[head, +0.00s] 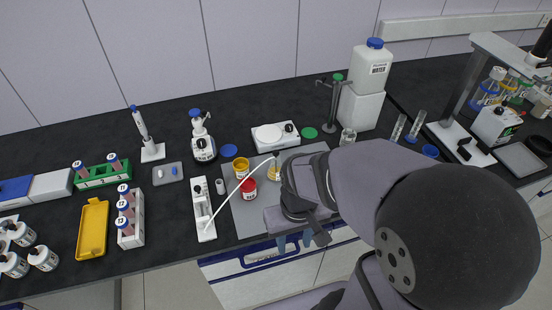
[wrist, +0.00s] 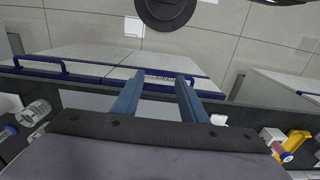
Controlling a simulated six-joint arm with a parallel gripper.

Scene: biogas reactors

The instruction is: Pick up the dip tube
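The dip tube appears to be the long, thin white tube (head: 229,198) in the head view. It slants across the bench from the white slotted device at lower left to near the yellow-rimmed jars at upper right. My gripper (head: 293,242) is at the front edge of the bench, right of the tube and apart from it. In the wrist view my gripper (wrist: 160,95) shows two blue fingers spread apart with nothing between them. The tube does not show clearly in the wrist view.
A grey mat (head: 240,219) holds a red jar (head: 249,190) and yellow jars (head: 241,168). A white slotted device (head: 202,196) stands left of the mat. A white balance (head: 277,137) is behind it. My arm hides the mat's right part. Cabinets with blue handles are below the bench.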

